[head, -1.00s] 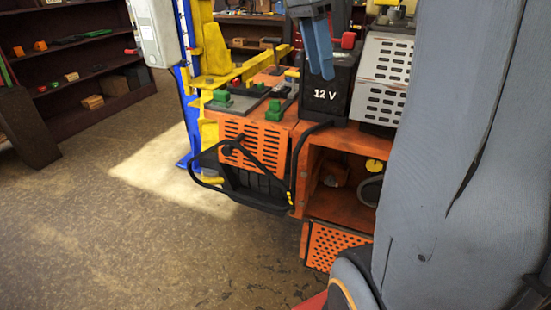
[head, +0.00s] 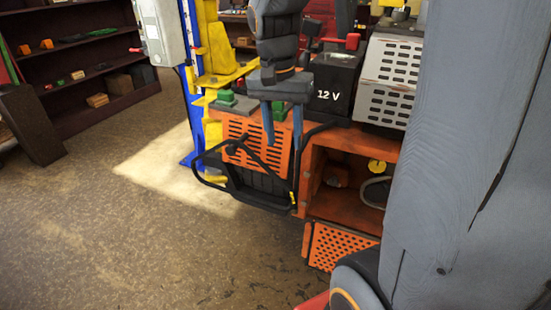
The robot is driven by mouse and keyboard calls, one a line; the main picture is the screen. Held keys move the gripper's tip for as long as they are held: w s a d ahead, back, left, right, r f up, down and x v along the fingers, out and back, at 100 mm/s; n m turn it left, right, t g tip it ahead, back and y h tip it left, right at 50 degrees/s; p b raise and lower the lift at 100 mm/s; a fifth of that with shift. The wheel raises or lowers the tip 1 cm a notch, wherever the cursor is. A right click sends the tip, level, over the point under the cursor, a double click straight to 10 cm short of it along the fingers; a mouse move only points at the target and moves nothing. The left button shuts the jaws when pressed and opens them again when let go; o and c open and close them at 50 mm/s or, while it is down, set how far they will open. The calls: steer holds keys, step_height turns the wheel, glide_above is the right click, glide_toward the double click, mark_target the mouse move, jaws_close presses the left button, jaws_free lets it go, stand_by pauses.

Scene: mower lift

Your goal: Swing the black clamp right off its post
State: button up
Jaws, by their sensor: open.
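My gripper (head: 283,128) hangs pointing down in the head view, its two blue-grey fingers apart with nothing between them. It is in front of the orange slotted panel, just left of the black battery (head: 333,84) marked "12 V". A red clamp or cap (head: 351,41) shows at the battery's top right. I cannot make out the black clamp or its post; my arm and gripper cover the area at the battery's left side.
An orange mower body (head: 352,140) with an open compartment stands below the battery. A black tubular frame (head: 208,178) juts out at its front left. A white slotted box (head: 388,75) stands right of the battery. Open floor lies in front and to the left.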

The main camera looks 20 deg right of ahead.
steer(key=s+a+f+n, duration=0.2)
steer(key=a+f+n, duration=0.1)
steer(key=f, duration=0.1)
steer(key=shift+a+f+n+t, duration=0.15)
steer(key=shift+f+n+t, duration=0.15)
steer(key=shift+s, duration=0.1)
steer(key=s+a+f+n+y, duration=0.1)
steer(key=s+a+f+n, duration=0.3)
steer(key=s+f+n, duration=0.1)
steer(key=shift+f+t, duration=0.4)
steer(key=shift+f, duration=0.15)
stand_by(0.8)
